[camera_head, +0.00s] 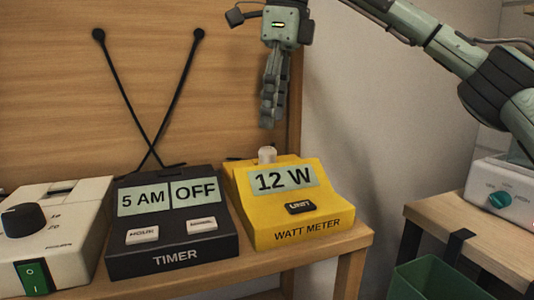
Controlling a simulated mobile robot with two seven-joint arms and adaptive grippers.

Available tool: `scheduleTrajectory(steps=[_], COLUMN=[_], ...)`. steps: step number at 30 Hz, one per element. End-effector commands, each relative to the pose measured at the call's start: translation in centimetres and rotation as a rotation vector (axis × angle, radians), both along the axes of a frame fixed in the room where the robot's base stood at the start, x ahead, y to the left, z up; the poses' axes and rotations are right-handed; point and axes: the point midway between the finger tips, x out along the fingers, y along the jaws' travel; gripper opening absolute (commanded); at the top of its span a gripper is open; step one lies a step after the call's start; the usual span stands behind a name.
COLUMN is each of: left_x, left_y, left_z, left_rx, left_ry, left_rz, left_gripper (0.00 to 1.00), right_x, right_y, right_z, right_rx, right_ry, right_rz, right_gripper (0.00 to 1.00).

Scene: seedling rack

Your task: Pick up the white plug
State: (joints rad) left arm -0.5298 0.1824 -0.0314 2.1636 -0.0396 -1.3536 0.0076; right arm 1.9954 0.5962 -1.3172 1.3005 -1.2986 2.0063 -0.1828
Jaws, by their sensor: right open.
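A small white plug (267,155) stands at the back edge of the yellow watt meter (315,208), which reads 12 W. My right gripper (269,124) points straight down above the plug, with a small gap between the fingertips and it. It is open and empty; its fingers overlap from this side, so the space between them is hidden. The lower part of the plug is hidden behind the watt meter's top. My left gripper is not in view.
A black timer (172,257) showing 5 AM and OFF stands left of the watt meter. A white box with a black knob (23,219) is further left. Black cables hang on the wooden back panel (60,110). A green bin (440,280) is low at the right.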

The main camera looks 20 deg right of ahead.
Motion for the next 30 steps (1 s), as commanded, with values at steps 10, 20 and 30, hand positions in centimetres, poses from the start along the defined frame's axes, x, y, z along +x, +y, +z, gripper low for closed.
scheduleTrajectory(steps=[10,20,30], left_x=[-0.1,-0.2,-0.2], left_y=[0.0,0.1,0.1], left_z=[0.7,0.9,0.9], left_rx=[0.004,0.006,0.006], left_ry=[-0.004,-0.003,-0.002], left_rz=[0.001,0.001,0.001], left_gripper=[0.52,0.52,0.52], right_x=[0.5,1.0,1.0], right_y=[0.3,0.7,0.7], right_z=[-3.9,-7.5,-7.6], right_rx=[-0.001,0.0,0.0], right_ry=[0.003,0.0,0.0], right_rz=[0.0,-0.001,-0.001], right_gripper=[0.53,0.53,0.35])
